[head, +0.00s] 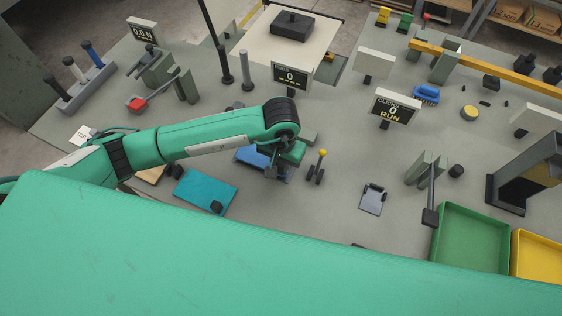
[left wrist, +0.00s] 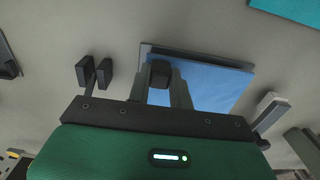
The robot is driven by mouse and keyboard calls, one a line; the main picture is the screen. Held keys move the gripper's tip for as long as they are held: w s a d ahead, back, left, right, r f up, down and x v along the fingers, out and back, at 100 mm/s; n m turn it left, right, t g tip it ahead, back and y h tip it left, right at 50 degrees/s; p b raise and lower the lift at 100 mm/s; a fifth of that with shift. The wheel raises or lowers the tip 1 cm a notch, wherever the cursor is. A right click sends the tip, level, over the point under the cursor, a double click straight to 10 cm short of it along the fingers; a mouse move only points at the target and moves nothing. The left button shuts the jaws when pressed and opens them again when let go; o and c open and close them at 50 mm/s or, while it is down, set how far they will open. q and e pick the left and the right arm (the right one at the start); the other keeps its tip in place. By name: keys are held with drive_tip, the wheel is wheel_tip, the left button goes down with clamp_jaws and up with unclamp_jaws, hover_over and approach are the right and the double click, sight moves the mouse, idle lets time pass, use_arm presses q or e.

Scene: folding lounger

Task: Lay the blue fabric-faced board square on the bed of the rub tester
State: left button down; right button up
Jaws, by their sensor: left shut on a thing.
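The blue board (head: 252,156) lies low over the bench, partly hidden by my left gripper (head: 284,170) in the head view. In the left wrist view the board (left wrist: 220,80) shows a bright blue face and a dark knob (left wrist: 160,72) near one corner. My left gripper (left wrist: 165,88) is shut on this knob. A dark grey edge (left wrist: 200,54) shows along the board's far side; I cannot tell whether it is the tester's bed or the board's backing. Whether the board rests or hangs is unclear. My right gripper is not in view.
A teal board (head: 200,190) with a black knob lies left of the blue one. A counter sign (head: 291,76) stands behind. Bare bench lies to the right, before a small clipboard-like plate (head: 373,198).

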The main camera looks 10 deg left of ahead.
use_arm(q)
drive_tip(key=shift+s+f, duration=0.1)
drive_tip(key=shift+f, duration=0.35)
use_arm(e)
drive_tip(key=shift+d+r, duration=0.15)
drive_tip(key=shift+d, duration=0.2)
use_arm(q)
drive_tip(key=shift+f, duration=0.1)
drive_tip(key=shift+f, duration=0.15)
drive_tip(key=c, duration=1.3)
unclamp_jaws()
drive_tip(key=shift+o, duration=0.2)
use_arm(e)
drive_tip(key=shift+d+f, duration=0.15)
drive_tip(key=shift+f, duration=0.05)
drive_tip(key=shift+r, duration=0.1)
